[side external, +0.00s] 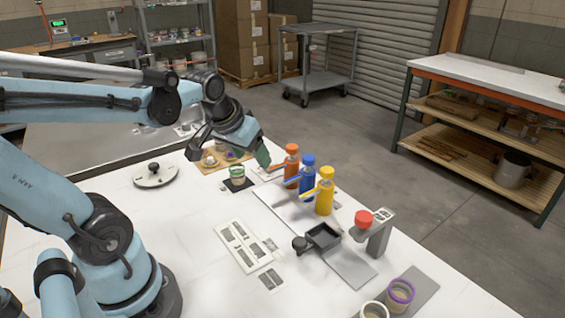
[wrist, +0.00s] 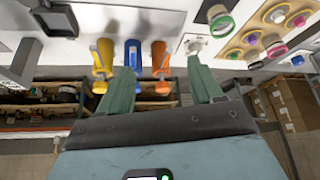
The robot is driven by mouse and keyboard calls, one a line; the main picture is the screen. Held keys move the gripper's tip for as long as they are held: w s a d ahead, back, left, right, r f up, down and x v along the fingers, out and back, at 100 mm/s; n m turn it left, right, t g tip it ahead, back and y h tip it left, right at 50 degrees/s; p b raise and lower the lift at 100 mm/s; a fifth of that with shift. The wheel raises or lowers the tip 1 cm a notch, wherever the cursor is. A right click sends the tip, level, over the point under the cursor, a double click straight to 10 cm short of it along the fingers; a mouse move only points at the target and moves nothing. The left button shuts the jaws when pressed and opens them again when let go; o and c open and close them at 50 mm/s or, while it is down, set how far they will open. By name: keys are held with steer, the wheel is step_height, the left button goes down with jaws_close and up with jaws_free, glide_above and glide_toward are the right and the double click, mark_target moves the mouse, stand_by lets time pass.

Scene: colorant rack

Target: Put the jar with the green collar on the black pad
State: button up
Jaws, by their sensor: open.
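The jar with the green collar (side external: 237,173) stands upright on the black pad (side external: 242,187) in the side external view, with the pad's dark surface showing around its base. In the wrist view the jar (wrist: 222,25) is at the top right, with part of the pad (wrist: 203,12) beside its base. My gripper (side external: 228,155) is open and empty above the table, near the jar and apart from it. In the wrist view its two green fingers (wrist: 160,78) are spread wide with nothing between them.
Orange (side external: 291,165), blue (side external: 307,173) and yellow (side external: 325,192) pump bottles stand right of the pad. A wooden rack (side external: 205,168) with other collared jars lies behind it. A round grey lid (side external: 156,175) is at left. A purple-collared jar (side external: 401,292) is at the front.

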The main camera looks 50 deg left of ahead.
steer(key=s+d+m+t+h, duration=0.1)
steer(key=d+m, duration=0.3)
steer(key=d, duration=0.6)
steer(key=shift+s+d+f+t+h, duration=0.2)
steer(key=shift+s+t+h, duration=0.1)
steer(key=shift+t+h, duration=0.15)
steer(key=shift+a, duration=0.1)
